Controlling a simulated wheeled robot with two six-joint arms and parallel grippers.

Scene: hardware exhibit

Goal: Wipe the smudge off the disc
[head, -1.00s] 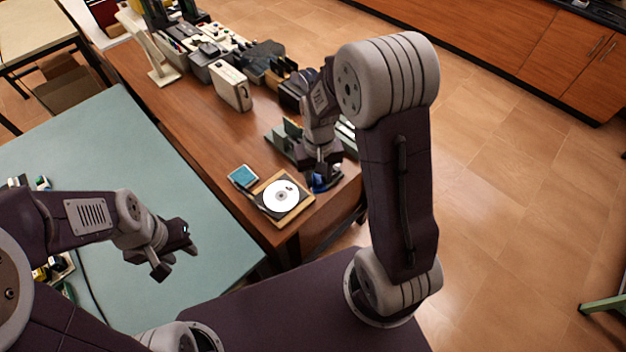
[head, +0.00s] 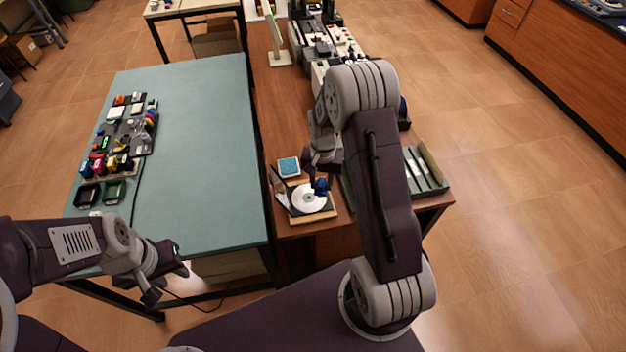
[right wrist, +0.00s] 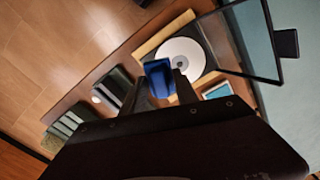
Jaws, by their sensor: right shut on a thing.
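The white disc (head: 308,199) lies on a dark square player with a light wooden base (head: 312,219), near the brown table's front edge. It also shows in the right wrist view (right wrist: 181,56). My right gripper (head: 321,179) is shut on a blue wiping pad (head: 320,187), which also shows between the fingers in the right wrist view (right wrist: 157,79). The pad is over the disc's back right edge in the head view; I cannot tell if it touches. My left gripper (head: 166,283) is open and empty, by the green table's front edge.
A teal square pad (head: 288,167) sits behind the disc. A rack with grey-green slabs (head: 425,170) stands to the right. Grey devices (head: 318,45) crowd the table's back. The green table (head: 195,150) is mostly clear, with small parts at its left.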

